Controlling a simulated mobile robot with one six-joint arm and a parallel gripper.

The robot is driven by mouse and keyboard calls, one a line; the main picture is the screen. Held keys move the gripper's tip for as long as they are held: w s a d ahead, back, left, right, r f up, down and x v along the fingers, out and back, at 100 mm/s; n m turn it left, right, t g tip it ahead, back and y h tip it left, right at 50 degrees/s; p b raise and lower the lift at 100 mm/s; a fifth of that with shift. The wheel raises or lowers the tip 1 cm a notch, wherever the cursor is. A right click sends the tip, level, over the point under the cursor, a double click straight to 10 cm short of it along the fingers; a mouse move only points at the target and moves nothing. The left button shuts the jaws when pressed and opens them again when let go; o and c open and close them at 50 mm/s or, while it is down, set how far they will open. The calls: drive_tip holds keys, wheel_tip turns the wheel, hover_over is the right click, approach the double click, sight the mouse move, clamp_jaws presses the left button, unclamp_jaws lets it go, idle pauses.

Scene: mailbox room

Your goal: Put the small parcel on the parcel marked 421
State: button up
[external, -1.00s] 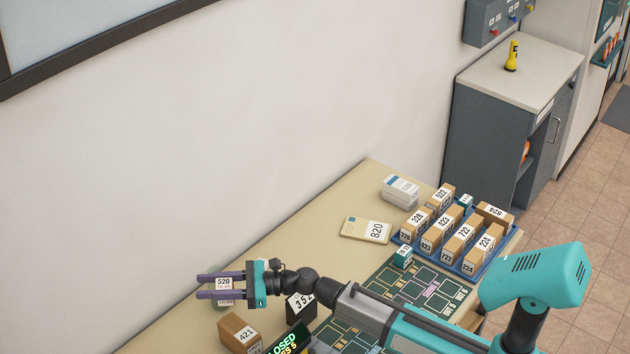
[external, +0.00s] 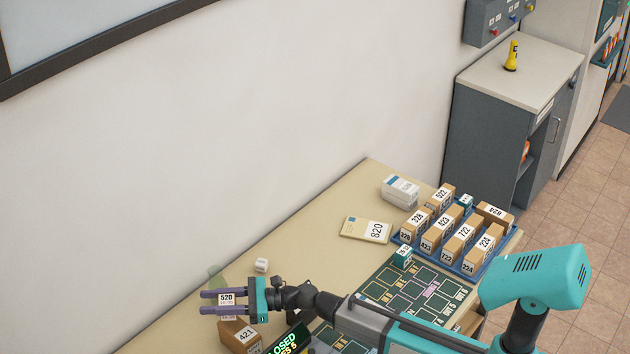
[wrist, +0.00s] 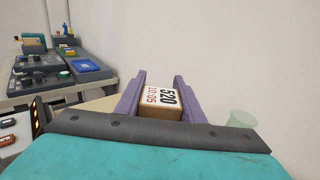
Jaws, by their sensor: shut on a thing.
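The small parcel (external: 227,298), marked 520, is between the two purple fingers of my gripper (external: 220,304). My gripper is shut on it, and the parcel also shows in the wrist view (wrist: 160,102) with its label up. The parcel marked 421 (external: 241,338) is a brown box on the table near the bottom of the external view. The held parcel appears just above and behind it there; the lower finger overlaps its top edge. I cannot tell the height gap. The 421 parcel does not show in the wrist view.
A translucent green cup (external: 215,274) stands behind the gripper, also in the wrist view (wrist: 241,119). A small white cube (external: 261,265) is nearby. A lit sign (external: 288,344) stands right of the 421 parcel. A blue tray (external: 470,268) holds several parcels, with parcel 820 (external: 367,230) nearby.

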sight(224, 300)
drive_tip(key=shift+f, duration=1.6)
drive_tip(key=shift+f, duration=0.15)
drive_tip(key=o, duration=1.1)
drive_tip(key=shift+d, duration=1)
drive_tip(key=shift+d+r, duration=0.15)
drive_tip(key=shift+r, duration=1.05)
drive_tip(key=shift+d+r, duration=0.2)
drive_tip(key=shift+r, duration=1.05)
drive_tip(key=shift+d+r, duration=0.15)
drive_tip(key=shift+r, duration=1.05)
